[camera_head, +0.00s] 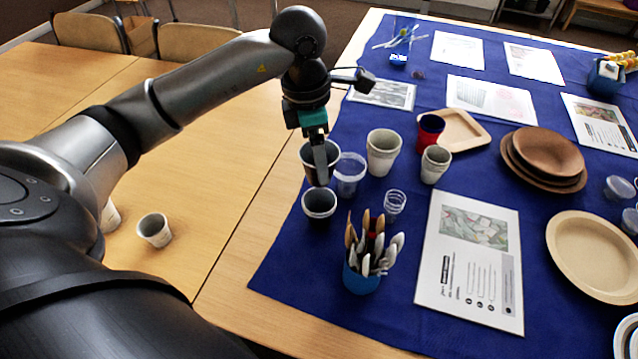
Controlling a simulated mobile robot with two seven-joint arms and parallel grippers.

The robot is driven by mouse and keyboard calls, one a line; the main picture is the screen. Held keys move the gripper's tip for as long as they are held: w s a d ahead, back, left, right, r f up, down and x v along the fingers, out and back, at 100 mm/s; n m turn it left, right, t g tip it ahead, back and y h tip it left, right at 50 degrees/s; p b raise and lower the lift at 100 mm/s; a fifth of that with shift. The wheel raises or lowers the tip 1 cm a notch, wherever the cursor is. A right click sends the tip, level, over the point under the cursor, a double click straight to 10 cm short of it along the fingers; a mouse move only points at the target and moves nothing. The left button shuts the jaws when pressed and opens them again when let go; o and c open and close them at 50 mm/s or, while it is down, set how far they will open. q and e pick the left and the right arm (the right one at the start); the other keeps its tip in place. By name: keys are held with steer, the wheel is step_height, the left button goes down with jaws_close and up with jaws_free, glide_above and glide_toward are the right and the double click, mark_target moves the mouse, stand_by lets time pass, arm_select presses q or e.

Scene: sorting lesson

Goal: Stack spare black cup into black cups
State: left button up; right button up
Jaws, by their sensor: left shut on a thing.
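My left gripper (321,164) points down, shut on the wall of a black cup (309,164) with a pale inside. Its finger hides part of that cup. A second black cup (319,206) with a pale inside stands upright on the blue cloth, just below the held cup in the picture. The held cup is apart from it or just behind it; I cannot tell the exact gap or height. Whether the standing cup is one or several nested cups is not clear. My right gripper is not in view.
A clear cup (349,175) stands close to the right of the held cup, and small clear cups (394,202) lie nearby. Speckled cups (383,152), a red cup (430,131) and a blue holder of cutlery (361,281) stand around. Another cup (154,230) is on the bare wooden table.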

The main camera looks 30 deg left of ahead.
mark_target(317, 185)
arm_select(q)
steer(key=shift+f, duration=1.35)
steer(key=shift+f+b, duration=0.55)
steer(key=shift+f, duration=1.4)
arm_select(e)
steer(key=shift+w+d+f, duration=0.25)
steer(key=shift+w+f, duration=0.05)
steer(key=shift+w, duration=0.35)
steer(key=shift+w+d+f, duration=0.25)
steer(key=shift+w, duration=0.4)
arm_select(q)
steer(key=shift+f, duration=0.25)
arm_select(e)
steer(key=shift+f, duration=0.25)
arm_select(q)
steer(key=shift+a+f+b, duration=0.15)
steer(key=shift+f+b, duration=0.3)
steer(key=shift+b, duration=0.15)
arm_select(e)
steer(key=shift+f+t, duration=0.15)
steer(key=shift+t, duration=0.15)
arm_select(q)
steer(key=o, duration=1.2)
steer(key=shift+c, duration=0.2)
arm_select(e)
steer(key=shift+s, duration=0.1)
